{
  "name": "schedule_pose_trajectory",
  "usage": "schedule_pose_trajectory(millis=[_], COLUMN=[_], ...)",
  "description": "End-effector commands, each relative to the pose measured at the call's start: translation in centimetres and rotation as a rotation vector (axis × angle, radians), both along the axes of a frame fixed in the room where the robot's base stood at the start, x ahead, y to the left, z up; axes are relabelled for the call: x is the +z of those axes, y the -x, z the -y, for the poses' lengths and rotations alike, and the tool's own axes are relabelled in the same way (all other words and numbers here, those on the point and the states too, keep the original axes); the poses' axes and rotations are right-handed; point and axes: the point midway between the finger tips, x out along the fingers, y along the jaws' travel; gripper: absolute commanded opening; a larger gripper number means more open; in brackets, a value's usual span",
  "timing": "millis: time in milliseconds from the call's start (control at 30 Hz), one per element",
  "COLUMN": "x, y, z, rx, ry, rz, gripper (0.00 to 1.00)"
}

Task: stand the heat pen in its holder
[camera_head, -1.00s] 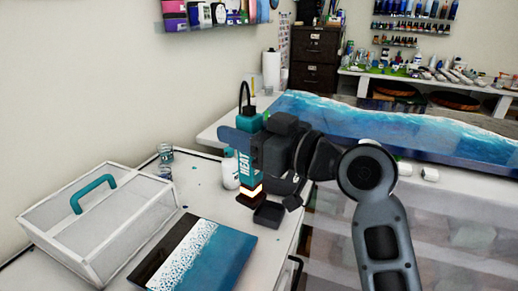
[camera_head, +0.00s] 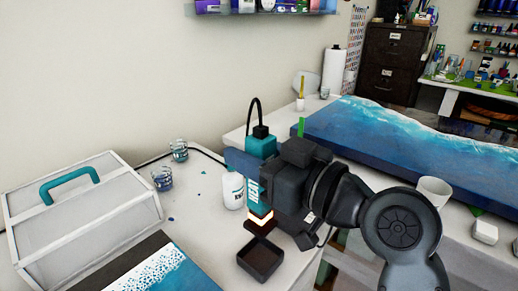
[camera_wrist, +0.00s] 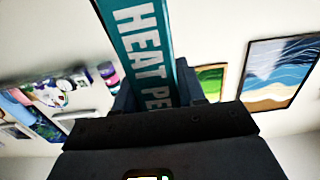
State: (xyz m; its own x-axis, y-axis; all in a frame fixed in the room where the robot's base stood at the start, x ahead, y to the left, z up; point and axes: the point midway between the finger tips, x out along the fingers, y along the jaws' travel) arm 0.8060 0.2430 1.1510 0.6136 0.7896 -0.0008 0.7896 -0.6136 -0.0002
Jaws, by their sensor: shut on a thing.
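The heat pen (camera_head: 252,198) is a teal stick with white "HEAT" lettering, a black cord at its top and a glowing orange tip. My gripper (camera_head: 248,170) is shut on its body and holds it about upright, tip down. In the wrist view the teal body (camera_wrist: 143,45) runs up between my fingers. A small dark square open-topped holder (camera_head: 261,259) stands on the white table just below the glowing tip. The tip is over the holder's back edge in the picture; I cannot tell whether they touch. The far finger is mostly hidden.
A white bottle (camera_head: 233,192) stands close left of the pen. Glass jars (camera_head: 162,179) and a white caddy with a teal handle (camera_head: 85,210) are further left. A blue-and-white panel (camera_head: 165,272) lies in front. A large blue resin slab (camera_head: 400,148) is behind right.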

Motion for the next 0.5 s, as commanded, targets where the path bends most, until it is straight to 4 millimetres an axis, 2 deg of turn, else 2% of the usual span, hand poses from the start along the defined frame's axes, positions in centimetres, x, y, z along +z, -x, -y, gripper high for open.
schedule_pose_trajectory(millis=[500], x=[-3.4], y=[-0.1], z=[0.1], rx=[-0.002], ry=[0.000], rz=[0.001], gripper=[0.09])
